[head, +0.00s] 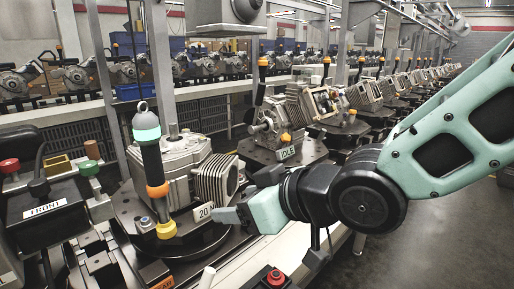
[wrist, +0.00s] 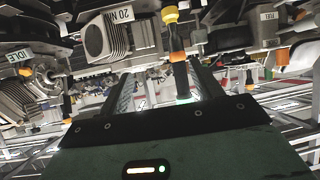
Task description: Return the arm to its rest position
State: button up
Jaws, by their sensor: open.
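My gripper (head: 226,214) is open and empty at the front edge of the nearest fixture, beside the "20 N" label (head: 203,211). In the wrist view its two fingers (wrist: 166,80) stand apart at the middle. A dark tool (head: 154,165) with a green-ringed top, an orange collar and a yellow tip stands upright left of my gripper. In the wrist view the tool (wrist: 180,72) appears upside down, in line with the gap between the fingers; how far ahead it is I cannot tell.
A grey finned engine (head: 175,175) sits on the round fixture behind the tool. An "IDLE" fixture (head: 286,153) with another engine stands farther along the line. Open floor (head: 440,240) lies at right.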

jog(key=s+d+f+m+g+h, duration=0.1)
jog(key=s+d+f+g+h, duration=0.2)
jog(key=s+d, duration=0.5)
jog(key=s+d+f+m+g+h, duration=0.2)
jog(key=s+d+f+g+h, duration=0.2)
jog(key=d, duration=0.7)
jog(key=s+f+h, duration=0.2)
jog(key=s, duration=0.1)
jog(key=shift+s+m+h, duration=0.3)
jog(key=shift+s, duration=0.1)
